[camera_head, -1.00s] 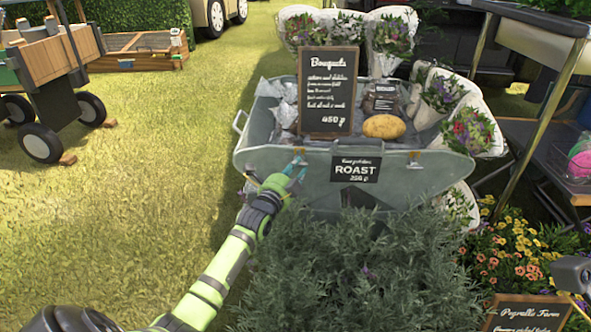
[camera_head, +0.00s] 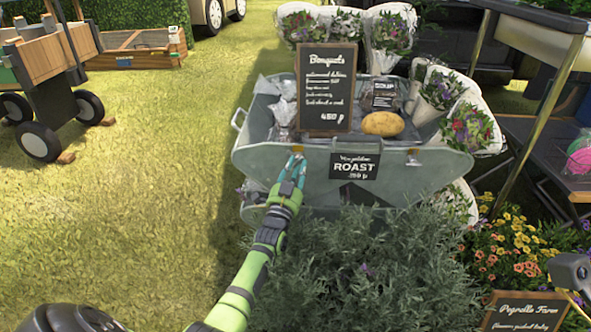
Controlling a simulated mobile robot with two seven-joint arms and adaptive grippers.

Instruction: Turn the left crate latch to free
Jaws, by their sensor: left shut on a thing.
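A grey metal crate (camera_head: 260,163) shaped like a tub stands in the middle, with a black "ROAST" sign on its front. The left crate latch (camera_head: 297,149) is a small orange-tan piece at the upper front edge, left of that sign. My left gripper (camera_head: 294,168), with blue fingers, is shut at this latch, its fingers pointing up. The fingers hide part of the latch, and its exact angle is too small to tell. A right latch (camera_head: 413,157) sits on the same front edge.
A chalkboard (camera_head: 326,90), a potato (camera_head: 382,123) and wrapped bouquets (camera_head: 466,128) are in and around the crate. A table (camera_head: 560,165) stands at the right. Grass at the left is open.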

